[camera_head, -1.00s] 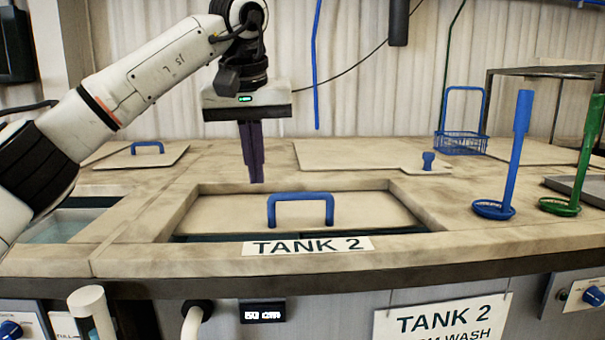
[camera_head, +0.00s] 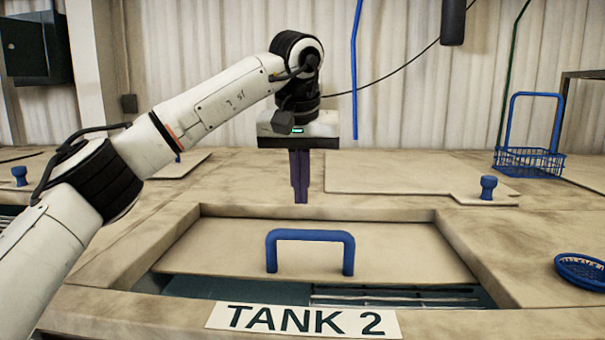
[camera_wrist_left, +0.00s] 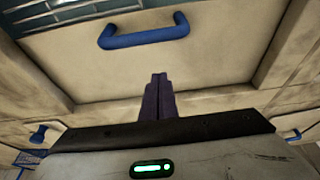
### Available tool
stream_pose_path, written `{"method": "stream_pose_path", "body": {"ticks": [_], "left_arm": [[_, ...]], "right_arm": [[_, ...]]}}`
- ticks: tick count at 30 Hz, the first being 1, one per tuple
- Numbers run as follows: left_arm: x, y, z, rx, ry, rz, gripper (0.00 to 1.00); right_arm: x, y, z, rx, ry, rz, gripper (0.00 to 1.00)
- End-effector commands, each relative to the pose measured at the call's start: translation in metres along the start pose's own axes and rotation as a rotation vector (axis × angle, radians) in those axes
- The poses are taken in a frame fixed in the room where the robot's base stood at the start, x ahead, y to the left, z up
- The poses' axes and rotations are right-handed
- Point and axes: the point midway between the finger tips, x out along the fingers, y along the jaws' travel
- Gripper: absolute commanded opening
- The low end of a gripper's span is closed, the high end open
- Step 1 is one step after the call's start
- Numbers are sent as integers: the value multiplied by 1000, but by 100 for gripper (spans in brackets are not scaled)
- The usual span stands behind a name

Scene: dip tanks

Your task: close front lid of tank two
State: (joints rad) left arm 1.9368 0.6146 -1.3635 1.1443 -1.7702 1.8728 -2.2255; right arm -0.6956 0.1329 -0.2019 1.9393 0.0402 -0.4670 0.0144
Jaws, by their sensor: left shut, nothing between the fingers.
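The front lid of tank two is a beige panel (camera_head: 210,250) with a blue bar handle (camera_head: 310,237). It lies in the recess behind the TANK 2 label (camera_head: 303,320). A dark opening with metal rails (camera_head: 400,297) shows along its near side. My left gripper (camera_head: 300,200) points down, shut and empty, behind the handle near the lid's far edge. Contact cannot be told. In the left wrist view the shut fingers (camera_wrist_left: 158,78) show below the handle (camera_wrist_left: 145,35) and over the lid (camera_wrist_left: 85,78). My right gripper is not in view.
A beige back lid (camera_head: 400,175) with a blue knob (camera_head: 488,187) lies behind the recess. A blue wire basket (camera_head: 530,162) stands at the back right. A round blue strainer (camera_head: 582,270) is at the right edge. The counter right of the recess is mostly clear.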

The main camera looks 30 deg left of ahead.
Motion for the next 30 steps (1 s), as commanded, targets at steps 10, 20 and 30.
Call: {"method": "stream_pose_path", "body": {"ticks": [10, 20, 30], "left_arm": [[31, 0, 25, 4, 3, 1, 0], [27, 0, 40, 0, 1, 1, 0], [24, 6, 38, 8, 0, 2, 0]], "right_arm": [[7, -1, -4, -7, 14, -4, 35], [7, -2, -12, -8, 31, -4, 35], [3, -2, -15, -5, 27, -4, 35]]}}
